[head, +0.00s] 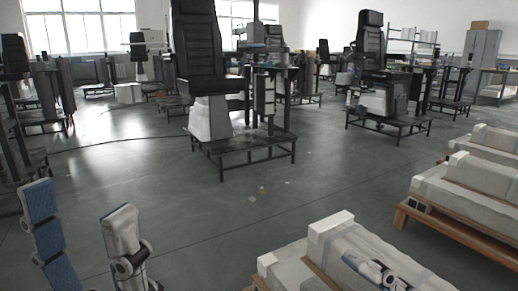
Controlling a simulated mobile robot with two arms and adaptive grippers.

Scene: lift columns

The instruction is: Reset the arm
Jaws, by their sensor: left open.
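My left gripper (80,200) stands at the lower left of the head view with its two fingers pointing up. They are wide apart, with blue ribbed pads, and nothing is between them. Behind the gap there is only grey floor. Part of what looks like my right gripper (375,271) shows low at the bottom right, in front of the pale wrapped blocks. Most of it is cut off by the frame, and I cannot tell whether its fingers are apart. I see no object held.
A black chair on a white lift column (208,118) stands on a dark low platform (245,147) ahead. Another chair (370,45) stands further right. Pale wrapped blocks (470,190) lie on a wooden pallet (440,226) at right. The middle floor (290,205) is mostly clear.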

